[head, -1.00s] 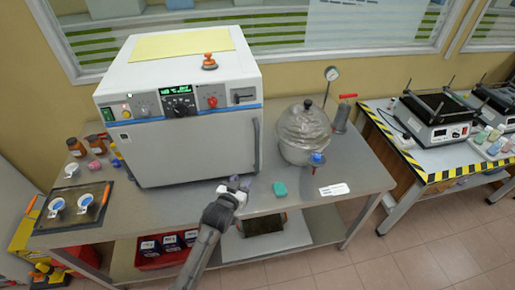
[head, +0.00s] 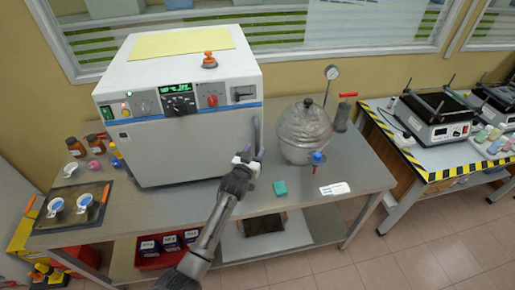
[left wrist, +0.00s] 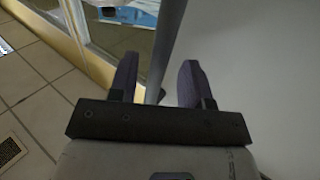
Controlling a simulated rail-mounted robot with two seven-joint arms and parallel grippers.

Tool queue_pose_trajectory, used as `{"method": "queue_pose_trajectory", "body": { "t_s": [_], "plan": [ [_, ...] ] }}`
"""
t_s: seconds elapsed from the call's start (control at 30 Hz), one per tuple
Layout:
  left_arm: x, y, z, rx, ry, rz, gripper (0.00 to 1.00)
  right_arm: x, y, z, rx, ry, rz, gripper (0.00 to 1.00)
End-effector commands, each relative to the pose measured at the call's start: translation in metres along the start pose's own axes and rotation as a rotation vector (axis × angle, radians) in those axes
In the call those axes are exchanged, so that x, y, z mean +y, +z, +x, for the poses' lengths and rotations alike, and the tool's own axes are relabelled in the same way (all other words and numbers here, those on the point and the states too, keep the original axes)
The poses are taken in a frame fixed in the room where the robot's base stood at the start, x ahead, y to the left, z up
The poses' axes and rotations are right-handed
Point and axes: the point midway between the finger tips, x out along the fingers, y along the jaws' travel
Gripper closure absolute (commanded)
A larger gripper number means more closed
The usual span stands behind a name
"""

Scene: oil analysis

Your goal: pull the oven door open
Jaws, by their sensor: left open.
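The white oven (head: 180,90) stands on the left of the steel table, and its front door (head: 180,150) is shut. A grey vertical bar handle (head: 256,132) runs along the door's right edge. My left gripper (head: 249,155) is open at the lower part of this handle. In the left wrist view, the two dark fingers (left wrist: 158,65) stand on either side of the handle bar (left wrist: 167,40), with a gap around it. The pale door surface (left wrist: 255,70) fills the right of that view. My right gripper is not in view.
A dark tray with small dishes (head: 75,222) lies at the table's left. An orange-topped knob (head: 209,60) stands on the oven. The floor at front right is clear.

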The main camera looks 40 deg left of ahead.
Motion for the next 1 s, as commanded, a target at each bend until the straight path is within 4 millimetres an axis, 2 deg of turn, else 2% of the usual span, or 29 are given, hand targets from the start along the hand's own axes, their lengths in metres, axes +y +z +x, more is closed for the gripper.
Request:
{"method": "queue_pose_trajectory", "body": {
  "t_s": [0.1, 0.27, 0.67, 1.0],
  "plan": [
    [0.0, 0.0, 0.014, 0.001, 0.0, 0.0, 0.56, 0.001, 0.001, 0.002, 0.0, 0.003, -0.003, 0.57],
    [0.001, 0.0, 0.024, 0.0, 0.001, 0.0, 0.56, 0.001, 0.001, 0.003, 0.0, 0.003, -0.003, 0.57],
    [0.0, 0.0, 0.028, 0.0, 0.001, 0.0, 0.56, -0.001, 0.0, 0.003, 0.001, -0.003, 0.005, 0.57],
    [0.0, 0.0, 0.028, 0.0, 0.001, 0.0, 0.86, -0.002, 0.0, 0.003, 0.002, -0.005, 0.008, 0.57]
  ]
}}
